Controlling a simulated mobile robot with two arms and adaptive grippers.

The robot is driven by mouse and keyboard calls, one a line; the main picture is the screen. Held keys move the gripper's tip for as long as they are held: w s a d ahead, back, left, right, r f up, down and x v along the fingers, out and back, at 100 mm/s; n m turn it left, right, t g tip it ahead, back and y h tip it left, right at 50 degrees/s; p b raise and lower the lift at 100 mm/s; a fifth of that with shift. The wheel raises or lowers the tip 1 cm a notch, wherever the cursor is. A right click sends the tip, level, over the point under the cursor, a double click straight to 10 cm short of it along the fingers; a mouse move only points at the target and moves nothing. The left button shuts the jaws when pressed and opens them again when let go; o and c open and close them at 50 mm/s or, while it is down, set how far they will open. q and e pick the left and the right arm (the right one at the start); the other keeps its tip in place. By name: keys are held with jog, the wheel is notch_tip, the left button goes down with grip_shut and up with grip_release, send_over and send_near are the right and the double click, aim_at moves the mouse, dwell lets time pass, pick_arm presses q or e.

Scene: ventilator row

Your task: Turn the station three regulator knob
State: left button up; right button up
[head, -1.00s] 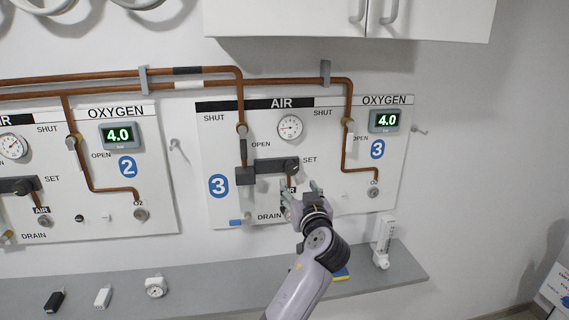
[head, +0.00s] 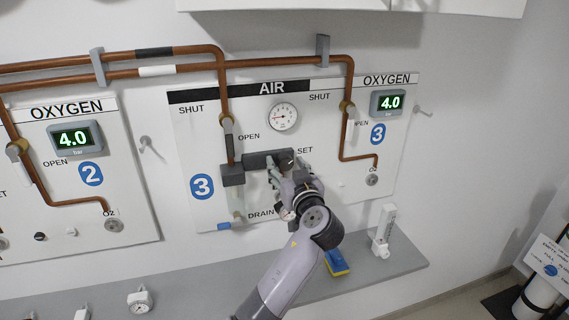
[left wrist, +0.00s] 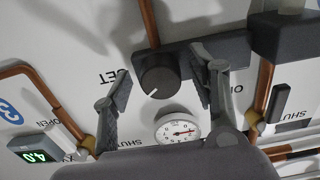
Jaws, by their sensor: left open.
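The station three regulator knob (left wrist: 158,82) is dark and round with a white pointer line, on the end of a dark regulator block (head: 258,160) beside the SET label. My left gripper (head: 288,172) is open in front of the station three AIR panel (head: 190,145), at the knob. In the left wrist view the open fingers (left wrist: 161,68) stand on either side of the knob, with a visible gap on the left. I cannot tell whether the right-hand finger touches it. In the head view the gripper hides most of the knob.
Copper pipes (head: 224,85), an air gauge (head: 284,117) and an oxygen display (head: 388,102) surround the area. A grey shelf (head: 190,280) below holds a blue-yellow sponge (head: 337,262) and a white flowmeter (head: 384,230). A white cabinet (head: 340,8) hangs above.

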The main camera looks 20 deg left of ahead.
pick_arm(q)
jog(key=shift+s, duration=0.1)
jog(key=shift+c, duration=1.1)
jog(key=c, duration=0.9)
jog(key=shift+c, duration=0.2)
jog(key=shift+m, duration=0.3)
jog(key=shift+m, duration=0.8)
jog(key=m, duration=0.3)
jog(key=shift+r+m, duration=0.1)
jog(key=shift+m, duration=0.3)
jog(key=m+p, duration=0.1)
jog(key=m, duration=0.2)
jog(key=shift+r+m, duration=0.1)
jog(key=shift+m, duration=0.2)
jog(key=m+p, duration=0.2)
jog(key=m, duration=0.2)
jog(key=shift+m+p, duration=0.35)
jog(key=shift+m, duration=0.35)
